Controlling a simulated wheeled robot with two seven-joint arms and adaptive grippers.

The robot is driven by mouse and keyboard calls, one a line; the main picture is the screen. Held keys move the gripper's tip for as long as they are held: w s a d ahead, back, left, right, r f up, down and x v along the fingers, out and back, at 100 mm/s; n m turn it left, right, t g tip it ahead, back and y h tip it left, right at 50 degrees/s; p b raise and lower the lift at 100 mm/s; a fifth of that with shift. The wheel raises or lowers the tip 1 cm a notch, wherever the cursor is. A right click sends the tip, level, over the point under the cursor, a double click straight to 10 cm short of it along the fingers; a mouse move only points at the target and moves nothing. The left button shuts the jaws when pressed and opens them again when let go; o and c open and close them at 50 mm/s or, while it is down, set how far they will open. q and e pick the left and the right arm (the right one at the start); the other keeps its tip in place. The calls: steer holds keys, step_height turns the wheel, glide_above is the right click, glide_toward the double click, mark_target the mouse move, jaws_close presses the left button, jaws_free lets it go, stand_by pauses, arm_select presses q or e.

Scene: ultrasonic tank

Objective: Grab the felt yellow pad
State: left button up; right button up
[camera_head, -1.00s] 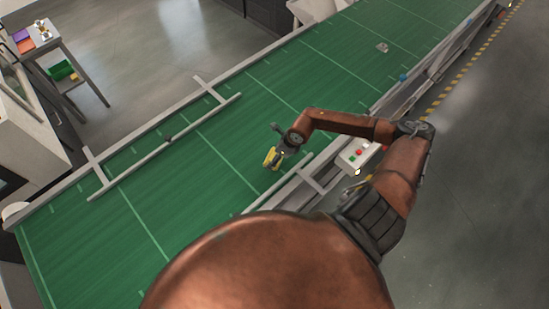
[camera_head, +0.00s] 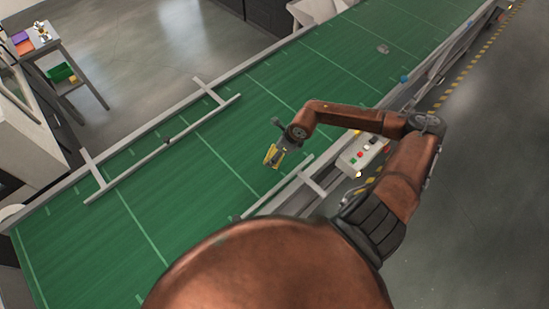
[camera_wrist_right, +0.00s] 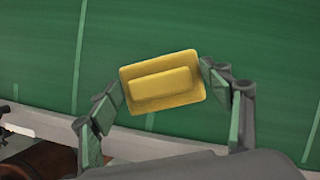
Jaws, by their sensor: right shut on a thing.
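The yellow felt pad (camera_wrist_right: 162,82) is a rectangular block with a raised narrower bar on top, seen in the right wrist view. My right gripper (camera_wrist_right: 160,88) has one finger against each short end of the pad and is shut on it. In the head view the pad (camera_head: 272,154) shows small at the tip of my right gripper (camera_head: 275,155), over the green conveyor belt (camera_head: 215,135). I cannot tell whether the pad is touching the belt or a little above it. My left gripper is not in view.
Grey guide rails (camera_head: 165,148) run along the belt's far side, and a short rail (camera_head: 290,185) is near my right gripper. A control box with coloured buttons (camera_head: 362,152) sits at the near edge. A small grey object (camera_head: 383,49) lies farther up the belt. The belt around the pad is clear.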

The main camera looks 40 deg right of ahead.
steer(key=s+d+r+p, duration=0.2)
steer(key=s+d+r, duration=0.2)
steer(key=s+r, duration=0.5)
steer(key=shift+s, duration=2.1)
